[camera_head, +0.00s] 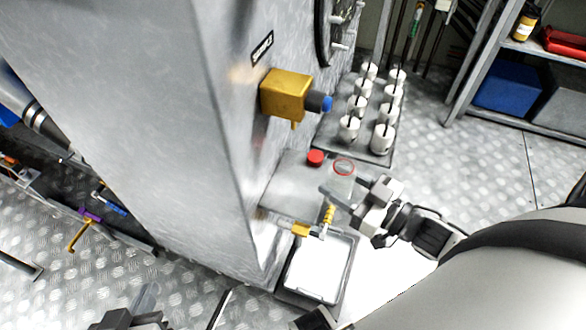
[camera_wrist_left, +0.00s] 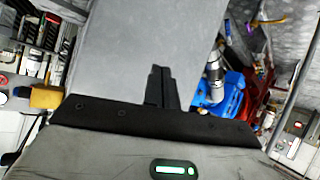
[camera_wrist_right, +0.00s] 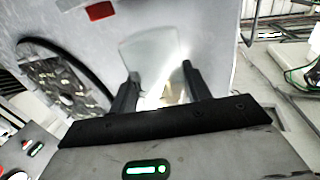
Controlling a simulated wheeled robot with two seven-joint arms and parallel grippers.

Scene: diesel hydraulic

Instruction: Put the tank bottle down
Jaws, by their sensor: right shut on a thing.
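The tank bottle (camera_head: 342,178) looks clear and nearly see-through, with a thin red ring at its top in the head view. In the right wrist view, the pale bottle (camera_wrist_right: 150,50) shows between my right gripper's fingers (camera_wrist_right: 158,82). My right gripper (camera_head: 345,196) is shut on it, beside the grey machine's shelf. Whether the bottle touches the shelf is not clear. My left gripper (camera_head: 147,295) is at the bottom of the head view, away from the bottle. Its fingers (camera_wrist_left: 160,72) are together and empty in the left wrist view.
A grey shelf panel (camera_head: 285,188) with a red button (camera_head: 315,157) lies beside the bottle. A pale tray (camera_head: 315,285) and a yellow-handled valve (camera_head: 300,230) sit below. A yellow box (camera_head: 286,95) juts from the machine wall. White cylinders (camera_head: 381,138) stand behind.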

